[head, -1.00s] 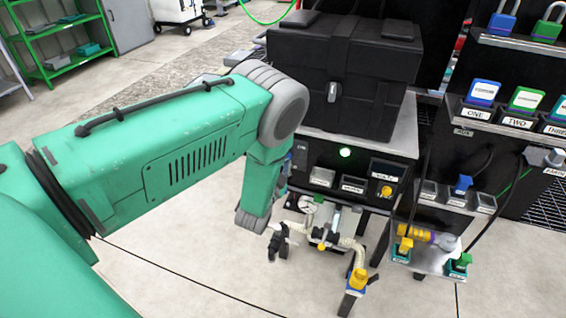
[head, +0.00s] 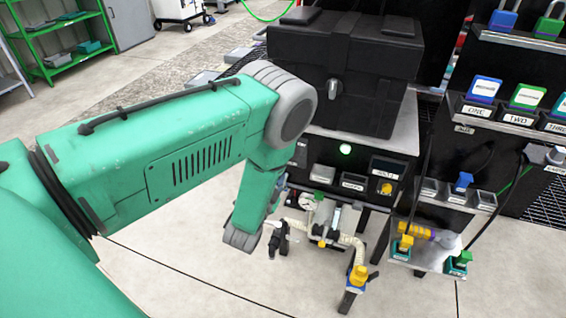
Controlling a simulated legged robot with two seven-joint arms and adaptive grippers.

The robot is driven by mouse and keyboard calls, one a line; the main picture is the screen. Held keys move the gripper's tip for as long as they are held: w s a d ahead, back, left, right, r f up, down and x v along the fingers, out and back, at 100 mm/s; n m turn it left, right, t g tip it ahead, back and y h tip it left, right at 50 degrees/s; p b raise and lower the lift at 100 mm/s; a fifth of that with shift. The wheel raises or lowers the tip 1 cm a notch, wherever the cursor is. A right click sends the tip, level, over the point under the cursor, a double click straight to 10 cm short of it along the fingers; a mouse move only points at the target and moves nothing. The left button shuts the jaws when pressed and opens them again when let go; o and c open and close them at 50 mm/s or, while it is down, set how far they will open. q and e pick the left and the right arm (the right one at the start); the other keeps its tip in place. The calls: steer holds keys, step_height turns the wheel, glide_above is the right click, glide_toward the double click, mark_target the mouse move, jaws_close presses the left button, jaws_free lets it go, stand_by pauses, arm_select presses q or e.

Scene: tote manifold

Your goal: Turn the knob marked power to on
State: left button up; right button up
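A black control panel (head: 327,160) under the black box carries a lit green lamp (head: 345,149) and a yellow knob (head: 386,188) with a white label above it. The label lettering is too small to read for certain, so I cannot tell which knob is marked power. A grey handle or knob (head: 335,89) sits on the black box's front. My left arm covers the panel's left end. A dark jointed part (head: 278,238) shows just right of my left wrist; I cannot tell whether it is my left gripper or a fitting. My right gripper is out of view.
On the right, a shelf (head: 436,256) holds coloured plugs, and a rack above holds labelled blocks (head: 484,90) and padlocks.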

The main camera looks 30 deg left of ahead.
arm_select(q)
steer(key=v, duration=0.5)
steer(key=shift+s+d, duration=0.2)
steer(key=shift+s, duration=0.1)
steer(key=s+f+n+g, duration=0.2)
steer(key=s+f+g, duration=0.3)
steer(key=f+g, duration=0.1)
steer(key=s+d+f+n+g+h, duration=0.1)
steer(key=s+g, duration=0.4)
steer(key=s, duration=0.6)
steer(key=s+d+f+n+g+h, duration=0.1)
steer(key=s+d+g, duration=0.4)
steer(key=s, duration=0.6)
steer(key=shift+s+n+g+h, duration=0.15)
steer(key=shift+n+g+h, duration=0.35)
steer(key=shift+n+h, duration=0.45)
